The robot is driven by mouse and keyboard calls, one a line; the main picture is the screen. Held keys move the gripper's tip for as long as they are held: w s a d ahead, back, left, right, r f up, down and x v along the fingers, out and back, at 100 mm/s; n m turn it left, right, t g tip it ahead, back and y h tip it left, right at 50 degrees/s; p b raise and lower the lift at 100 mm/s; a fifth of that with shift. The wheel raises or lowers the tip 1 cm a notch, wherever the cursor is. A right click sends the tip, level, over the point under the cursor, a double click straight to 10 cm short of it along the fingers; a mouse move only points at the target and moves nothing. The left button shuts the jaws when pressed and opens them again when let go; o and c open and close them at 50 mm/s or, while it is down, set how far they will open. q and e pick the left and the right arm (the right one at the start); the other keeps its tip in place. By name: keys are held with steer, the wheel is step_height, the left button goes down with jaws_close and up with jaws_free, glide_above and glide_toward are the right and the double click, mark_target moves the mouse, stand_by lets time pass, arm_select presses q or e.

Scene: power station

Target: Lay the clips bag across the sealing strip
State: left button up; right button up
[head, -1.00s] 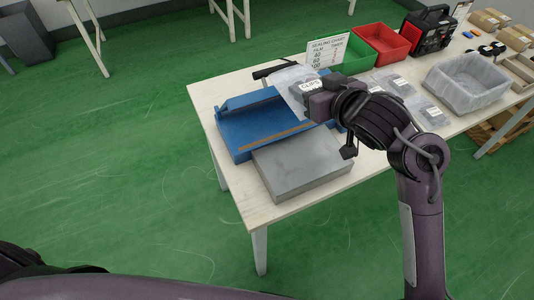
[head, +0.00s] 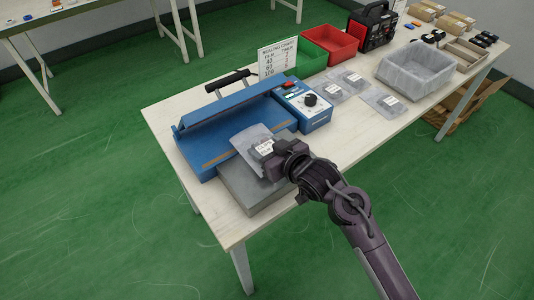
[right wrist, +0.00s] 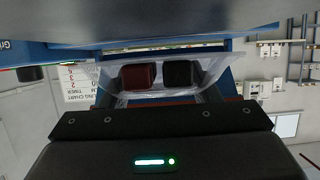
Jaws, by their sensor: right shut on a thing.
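My right gripper (head: 276,158) is shut on the near end of the clips bag (head: 245,141), a clear bag with a white label. The bag overlaps the right part of the blue sealer's front and the grey platform (head: 237,188); I cannot tell whether it touches them. The brown sealing strip (head: 216,160) runs along the front of the blue heat sealer (head: 191,148); its right part is hidden by the bag. The sealer's arm (head: 225,108) is raised. In the right wrist view the bag (right wrist: 160,93) holds dark red and black pieces. My left gripper is not in view.
The sealer's control box (head: 303,107) stands right of the bag. Behind are a sealing chart (head: 278,58), a green bin (head: 312,55) and a red bin (head: 334,42). Several other bags and a grey tub (head: 417,68) lie to the right.

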steer(key=shift+f, duration=1.15)
steer(key=shift+f, duration=0.1)
steer(key=o, duration=1)
steer(key=shift+s+d+r, duration=0.2)
steer(key=shift+s+d, duration=0.05)
steer(key=shift+s, duration=0.05)
steer(key=v, duration=1.1)
steer(key=shift+s+r, duration=0.1)
steer(key=shift+r, duration=0.05)
